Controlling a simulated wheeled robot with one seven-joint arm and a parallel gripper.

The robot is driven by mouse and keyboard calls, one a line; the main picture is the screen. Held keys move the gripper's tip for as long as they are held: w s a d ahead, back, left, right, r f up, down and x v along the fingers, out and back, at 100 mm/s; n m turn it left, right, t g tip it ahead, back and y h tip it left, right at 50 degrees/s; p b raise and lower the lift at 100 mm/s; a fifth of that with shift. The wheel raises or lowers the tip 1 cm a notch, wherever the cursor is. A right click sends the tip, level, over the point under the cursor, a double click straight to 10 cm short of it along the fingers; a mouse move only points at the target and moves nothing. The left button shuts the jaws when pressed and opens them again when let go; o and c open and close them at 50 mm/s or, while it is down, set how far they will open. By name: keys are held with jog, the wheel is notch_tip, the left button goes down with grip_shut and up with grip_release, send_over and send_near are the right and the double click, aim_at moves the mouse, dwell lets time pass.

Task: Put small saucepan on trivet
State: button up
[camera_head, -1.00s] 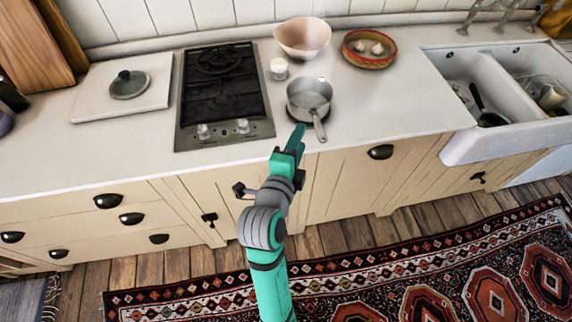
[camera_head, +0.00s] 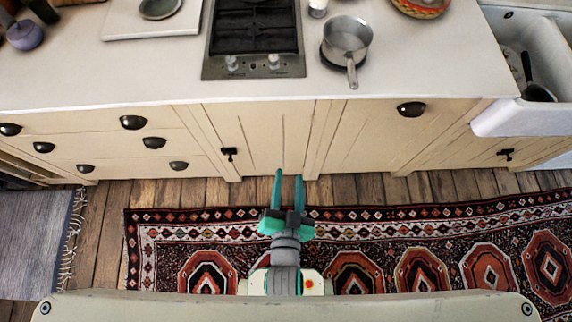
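The small saucepan (camera_head: 346,40) is a grey metal pan standing upright on the counter, right of the gas hob. Its handle points toward the front edge. A dark round trivet (camera_head: 327,58) shows under and around its lower left edge; most of it is hidden by the pan. My gripper (camera_head: 288,175) is well away from the pan, in front of the lower cupboards and above the floor. Its two teal fingers are apart, with nothing between them.
The gas hob (camera_head: 254,38) is left of the pan. A small white jar (camera_head: 318,8) and a patterned bowl (camera_head: 421,6) stand behind it. A white sink (camera_head: 508,110) is at the right. The counter front (camera_head: 150,80) is clear. A patterned rug (camera_head: 350,230) covers the floor.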

jog(key=s+n, duration=0.5)
jog(key=s, duration=0.7)
jog(key=shift+s+a+r+y, duration=0.3)
jog(key=shift+s+a+r, duration=0.05)
